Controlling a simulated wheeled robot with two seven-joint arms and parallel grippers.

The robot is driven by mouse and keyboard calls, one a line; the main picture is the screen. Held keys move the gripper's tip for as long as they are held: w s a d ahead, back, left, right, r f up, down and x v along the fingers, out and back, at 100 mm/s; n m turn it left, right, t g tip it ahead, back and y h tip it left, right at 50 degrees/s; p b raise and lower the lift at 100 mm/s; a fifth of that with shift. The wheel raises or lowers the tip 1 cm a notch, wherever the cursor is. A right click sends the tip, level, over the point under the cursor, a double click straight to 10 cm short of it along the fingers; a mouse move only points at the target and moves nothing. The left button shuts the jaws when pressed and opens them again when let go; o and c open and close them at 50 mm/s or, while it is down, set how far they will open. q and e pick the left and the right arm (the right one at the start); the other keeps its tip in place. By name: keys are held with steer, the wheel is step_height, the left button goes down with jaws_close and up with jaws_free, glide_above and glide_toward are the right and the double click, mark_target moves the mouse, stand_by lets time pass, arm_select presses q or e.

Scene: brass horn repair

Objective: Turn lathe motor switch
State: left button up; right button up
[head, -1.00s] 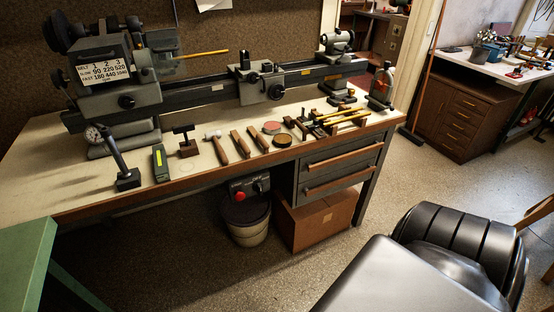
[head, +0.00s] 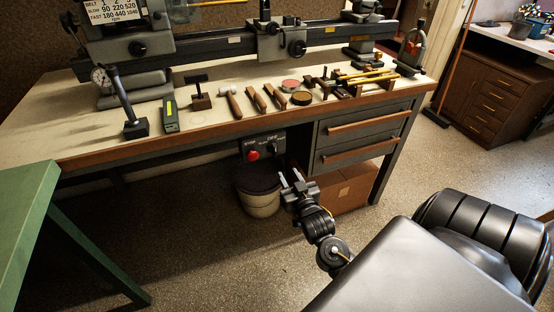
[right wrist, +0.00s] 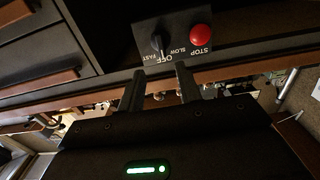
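The motor switch panel (head: 263,146) hangs under the bench's front edge. It carries a red stop button (head: 253,155) and a dark rotary switch (head: 272,147). In the right wrist view, the panel (right wrist: 176,52) is upside down, with the black switch knob (right wrist: 157,42) at left and the red button (right wrist: 201,34) at right; OFF, SLOW and FAST labels show. My right gripper (head: 290,175) is open and empty, just below the panel. Its two fingers (right wrist: 160,82) point towards the panel, apart from the knob. The lathe (head: 250,45) stands on the bench. My left gripper is out of view.
The bench top (head: 60,130) holds several hand tools along its front edge. A green table (head: 25,205) is at left. Open floor lies in front.

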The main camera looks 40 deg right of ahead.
mark_target(276, 153)
steer(key=x, duration=1.1)
jaws_close()
